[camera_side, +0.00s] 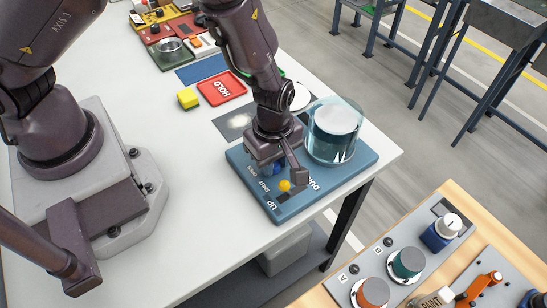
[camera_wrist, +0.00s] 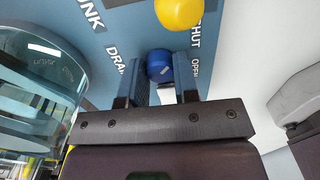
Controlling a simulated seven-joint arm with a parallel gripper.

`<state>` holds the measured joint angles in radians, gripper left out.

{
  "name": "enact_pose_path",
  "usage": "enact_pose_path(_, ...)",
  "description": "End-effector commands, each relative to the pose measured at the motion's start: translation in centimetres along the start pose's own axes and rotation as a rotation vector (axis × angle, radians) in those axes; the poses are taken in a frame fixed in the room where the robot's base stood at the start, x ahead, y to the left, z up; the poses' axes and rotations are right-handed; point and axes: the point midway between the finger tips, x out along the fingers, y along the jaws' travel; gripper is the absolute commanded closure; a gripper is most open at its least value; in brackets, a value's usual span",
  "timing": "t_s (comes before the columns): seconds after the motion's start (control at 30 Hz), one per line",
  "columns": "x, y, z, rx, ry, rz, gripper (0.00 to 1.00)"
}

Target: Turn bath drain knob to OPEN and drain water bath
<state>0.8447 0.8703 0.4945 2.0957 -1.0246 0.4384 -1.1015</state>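The blue drain knob (camera_wrist: 159,62) stands on the blue panel of the bath base (camera_side: 330,196), near the words DRAIN, SHUT and OPEN. It has a small pale mark on its face; which word it points to I cannot tell. My gripper (camera_wrist: 160,80) reaches down to it, with its fingers apart and the knob at their tips. Whether the fingers press on it is unclear. In the side view my gripper (camera_side: 281,172) partly hides the knob (camera_side: 279,168). The clear water bath (camera_side: 334,143) stands on the base beside my gripper and holds bluish liquid.
A yellow ball-topped lever (camera_side: 285,186) stands close to the knob on the same panel. A red HOLD tray (camera_side: 221,88) and a yellow block (camera_side: 188,98) lie farther back. A wooden bench with knobs (camera_side: 408,262) is at lower right. The near white tabletop is clear.

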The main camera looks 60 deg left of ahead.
Motion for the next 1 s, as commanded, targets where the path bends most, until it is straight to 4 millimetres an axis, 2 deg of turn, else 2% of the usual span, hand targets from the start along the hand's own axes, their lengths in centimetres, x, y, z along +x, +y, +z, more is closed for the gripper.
enact_pose_path(0.27,-0.04,0.02,0.01,0.015,-0.001,0.001,0.95)
enact_pose_path(0.47,-0.07,0.02,0.02,0.088,-0.002,0.0,0.95)
enact_pose_path(1.0,-0.08,0.04,-0.01,0.555,-0.002,0.001,0.95)
